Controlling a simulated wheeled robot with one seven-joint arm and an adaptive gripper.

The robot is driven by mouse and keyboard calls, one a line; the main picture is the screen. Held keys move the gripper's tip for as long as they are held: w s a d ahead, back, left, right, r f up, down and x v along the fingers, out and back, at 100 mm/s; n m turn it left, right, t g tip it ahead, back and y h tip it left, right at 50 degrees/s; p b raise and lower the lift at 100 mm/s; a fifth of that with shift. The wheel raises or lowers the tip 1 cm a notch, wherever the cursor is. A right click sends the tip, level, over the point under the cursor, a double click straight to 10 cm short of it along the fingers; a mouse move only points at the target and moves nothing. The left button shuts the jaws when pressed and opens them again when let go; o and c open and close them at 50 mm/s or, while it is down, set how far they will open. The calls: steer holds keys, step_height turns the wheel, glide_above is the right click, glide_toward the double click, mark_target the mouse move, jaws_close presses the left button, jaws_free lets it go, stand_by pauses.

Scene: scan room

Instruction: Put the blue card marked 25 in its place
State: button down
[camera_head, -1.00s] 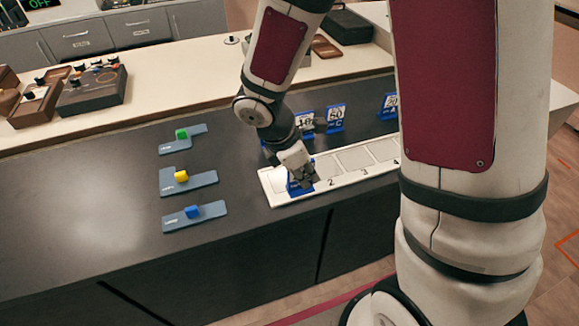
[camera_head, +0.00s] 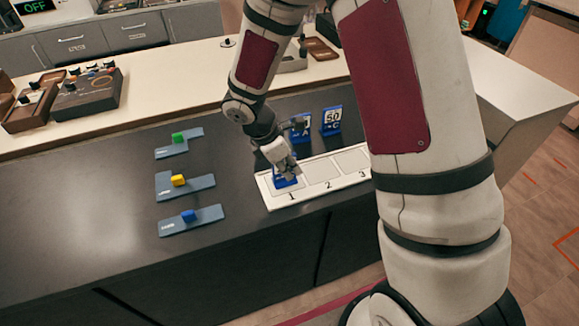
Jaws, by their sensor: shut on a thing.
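My gripper (camera_head: 283,166) is shut on a blue card (camera_head: 287,181) at the left end of the white numbered tray (camera_head: 271,203). The card is over the place marked 1, just behind that digit. The fingers hide much of it, so its number cannot be read, and I cannot tell whether it rests on the tray. Places 2 (camera_head: 321,172) and 3 (camera_head: 351,160) are empty. The tray's right end is hidden behind my arm.
Blue cards marked A (camera_head: 305,124) and 50 C (camera_head: 332,117) stand behind the tray. Three grey-blue plates with a green block (camera_head: 178,138), yellow block (camera_head: 178,180) and blue block (camera_head: 189,215) lie left. The dark counter (camera_head: 90,180) is clear further left.

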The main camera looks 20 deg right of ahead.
steer(key=shift+f, duration=0.2)
steer(key=c, duration=1.7)
jaws_free()
